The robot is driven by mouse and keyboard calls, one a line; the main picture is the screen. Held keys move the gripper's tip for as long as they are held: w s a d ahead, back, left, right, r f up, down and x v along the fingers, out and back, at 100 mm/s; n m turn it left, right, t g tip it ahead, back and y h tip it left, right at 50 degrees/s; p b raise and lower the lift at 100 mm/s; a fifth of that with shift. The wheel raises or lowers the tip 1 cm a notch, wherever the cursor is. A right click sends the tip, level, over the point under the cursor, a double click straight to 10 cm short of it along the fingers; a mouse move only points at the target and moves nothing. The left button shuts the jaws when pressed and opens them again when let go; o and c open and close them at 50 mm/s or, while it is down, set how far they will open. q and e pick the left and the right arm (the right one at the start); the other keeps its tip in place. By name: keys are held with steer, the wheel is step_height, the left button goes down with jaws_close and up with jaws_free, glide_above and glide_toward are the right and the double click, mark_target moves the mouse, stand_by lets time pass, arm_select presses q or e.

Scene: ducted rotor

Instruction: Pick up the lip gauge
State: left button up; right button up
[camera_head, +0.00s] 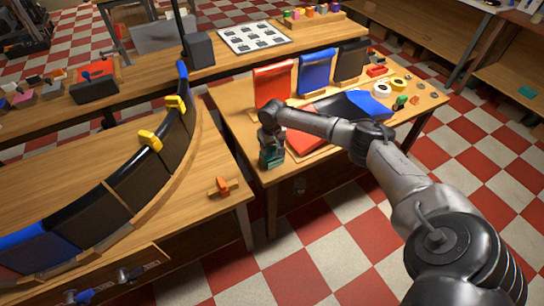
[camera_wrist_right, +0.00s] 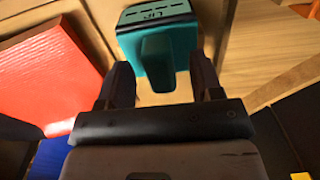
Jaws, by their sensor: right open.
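The lip gauge (camera_wrist_right: 158,30) is a teal block with dark lettering on its top plate and a narrower teal grip toward me in the right wrist view. In the head view the lip gauge (camera_head: 271,158) shows small and teal at the near left corner of the right table. My right gripper (camera_wrist_right: 160,82) is open, with its dark fingers on either side of the teal grip. A gap shows on both sides, so it is not clamped. In the head view my right gripper (camera_head: 270,141) is just above the gauge. My left gripper is not in view.
The right table (camera_head: 232,100) also bears red, blue and black panels, a red mat and tape rolls. On the left bench stands a curved dark duct wall (camera_head: 130,190) with yellow clamps (camera_head: 150,140). A small orange piece (camera_head: 222,185) lies near that bench's right end.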

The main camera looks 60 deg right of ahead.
steer(key=shift+f, duration=0.8)
steer(key=c, duration=1.1)
steer(key=shift+o, duration=0.2)
steer(key=shift+r, duration=0.2)
steer(key=shift+r, duration=0.6)
steer(key=r, duration=0.1)
steer(key=r+p, duration=0.1)
steer(key=r, duration=0.1)
steer(key=shift+s+a, duration=0.15)
steer(key=shift+s, duration=0.15)
steer(key=s+a+r+p, duration=0.6)
steer(key=s+r+p, duration=0.3)
steer(key=r+p, duration=0.1)
steer(key=shift+s+r+p, duration=0.15)
steer(key=shift+r+p, duration=0.25)
steer(key=shift+r, duration=0.4)
